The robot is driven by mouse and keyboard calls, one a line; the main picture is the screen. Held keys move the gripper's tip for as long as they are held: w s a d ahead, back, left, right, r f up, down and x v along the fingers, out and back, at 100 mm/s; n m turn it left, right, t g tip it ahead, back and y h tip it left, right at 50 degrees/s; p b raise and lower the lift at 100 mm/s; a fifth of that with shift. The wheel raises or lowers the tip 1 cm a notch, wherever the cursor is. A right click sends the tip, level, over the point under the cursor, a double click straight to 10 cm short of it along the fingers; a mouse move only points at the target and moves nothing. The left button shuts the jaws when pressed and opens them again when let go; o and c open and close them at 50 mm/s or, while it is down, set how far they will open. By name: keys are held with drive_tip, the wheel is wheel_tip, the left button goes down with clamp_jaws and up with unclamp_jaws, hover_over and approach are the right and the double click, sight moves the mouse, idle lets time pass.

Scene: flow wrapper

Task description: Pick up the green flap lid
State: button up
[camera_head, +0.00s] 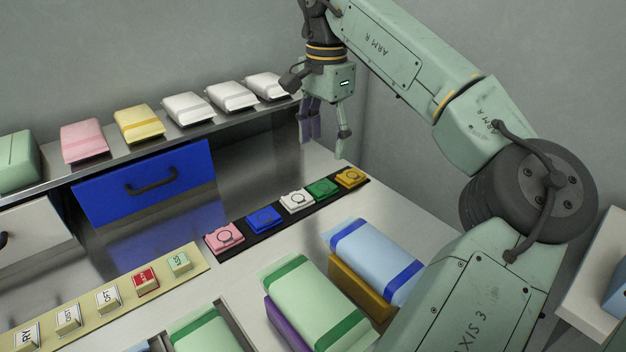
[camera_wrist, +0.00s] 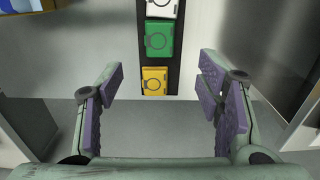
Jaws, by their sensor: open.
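The green flap lid (camera_head: 322,188) is a small square piece with a ring on top. It lies on a black strip (camera_head: 262,232) between a white lid (camera_head: 296,200) and a yellow-orange lid (camera_head: 351,178). In the wrist view the green lid (camera_wrist: 159,40) is at the top centre, beyond the fingertips, with the yellow lid (camera_wrist: 155,80) nearer. My gripper (camera_head: 324,138) is open and empty, above and behind the far end of the strip. In the wrist view its purple-padded fingers (camera_wrist: 163,84) stand wide apart, with the yellow lid between them in the picture.
Blue (camera_head: 264,218) and pink (camera_head: 225,238) lids share the strip. Wrapped packs, one green (camera_head: 320,305) and one light blue (camera_head: 376,258), stand in front. A shelf behind carries several packs, including a pink one (camera_head: 84,141), above a blue drawer (camera_head: 146,184). A wall is close behind my gripper.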

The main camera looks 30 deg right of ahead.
sight(324, 185)
drive_tip(key=f, duration=0.4)
drive_tip(key=shift+s, duration=0.2)
drive_tip(key=shift+w+f+p, duration=0.2)
drive_tip(key=shift+f+p, duration=0.25)
drive_tip(key=shift+f, duration=2.3)
drive_tip(key=c, duration=0.8)
